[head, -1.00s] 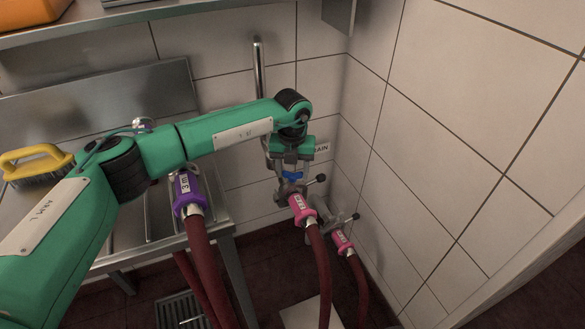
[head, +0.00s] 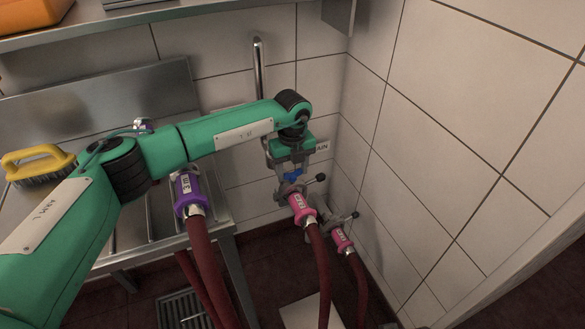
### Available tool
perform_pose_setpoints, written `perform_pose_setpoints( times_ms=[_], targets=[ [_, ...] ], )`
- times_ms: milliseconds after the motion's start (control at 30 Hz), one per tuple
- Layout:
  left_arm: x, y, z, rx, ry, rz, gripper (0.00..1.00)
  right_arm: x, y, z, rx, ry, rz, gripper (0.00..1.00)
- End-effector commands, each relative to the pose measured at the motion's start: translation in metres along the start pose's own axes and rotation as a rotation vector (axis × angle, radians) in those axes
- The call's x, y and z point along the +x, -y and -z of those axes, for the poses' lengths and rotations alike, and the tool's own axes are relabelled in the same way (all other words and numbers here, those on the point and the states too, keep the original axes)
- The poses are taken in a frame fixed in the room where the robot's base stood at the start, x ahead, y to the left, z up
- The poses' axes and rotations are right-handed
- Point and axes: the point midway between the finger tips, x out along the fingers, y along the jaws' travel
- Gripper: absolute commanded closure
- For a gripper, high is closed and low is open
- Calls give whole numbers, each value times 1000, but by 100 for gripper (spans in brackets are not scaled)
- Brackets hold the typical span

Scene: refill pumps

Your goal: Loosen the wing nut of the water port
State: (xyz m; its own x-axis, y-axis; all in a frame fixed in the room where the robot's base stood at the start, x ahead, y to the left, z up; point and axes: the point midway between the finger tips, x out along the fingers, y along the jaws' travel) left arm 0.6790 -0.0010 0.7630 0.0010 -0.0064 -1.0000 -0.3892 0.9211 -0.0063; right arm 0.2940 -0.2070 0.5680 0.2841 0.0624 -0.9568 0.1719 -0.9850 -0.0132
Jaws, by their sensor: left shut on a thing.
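My left arm comes in from the left, and its gripper (head: 292,170) points down at the fitting by the back wall. The gripper is shut on a small blue wing nut (head: 293,178), which is partly hidden between the fingers. Just below it is a grey clamp fitting (head: 291,189) with a black-tipped lever on its right. A pink hose coupling (head: 302,206) with a white label joins this fitting to a dark red hose. My right gripper is not in view.
A second pink coupling (head: 341,240) with its own lever sits lower right, near the tiled side wall. A purple coupling (head: 187,191) hangs at the steel sink, left of the gripper. A yellow brush (head: 38,164) lies on the sink. A wall label reading "AIN" (head: 322,146) is partly covered.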

Motion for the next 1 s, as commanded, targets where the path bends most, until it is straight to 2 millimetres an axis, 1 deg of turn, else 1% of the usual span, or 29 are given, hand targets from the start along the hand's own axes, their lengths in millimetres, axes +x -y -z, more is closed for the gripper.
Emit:
perform_pose_setpoints(
  times_ms=[33,300,333,400,433,667,767,867,967,1000],
  targets=[
    [-2,0,-2,-4,5,3,70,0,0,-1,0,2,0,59],
    [-2,0,-2,-4,5,3,70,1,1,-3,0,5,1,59],
    [-3,0,-2,-4,5,3,44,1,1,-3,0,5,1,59],
    [-2,0,-2,-4,5,3,30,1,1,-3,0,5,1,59],
    [-2,0,-2,-3,4,3,25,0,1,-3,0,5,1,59],
    [-1,0,-1,-2,2,1,25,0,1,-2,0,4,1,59],
    [-4,0,-1,-1,2,2,25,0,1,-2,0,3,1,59],
    [-14,0,-1,-1,3,3,25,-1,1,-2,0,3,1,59],
    [-32,1,-1,-1,5,3,25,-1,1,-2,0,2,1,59],
    [-41,1,-2,-2,5,3,25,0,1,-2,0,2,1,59]
  ],
)
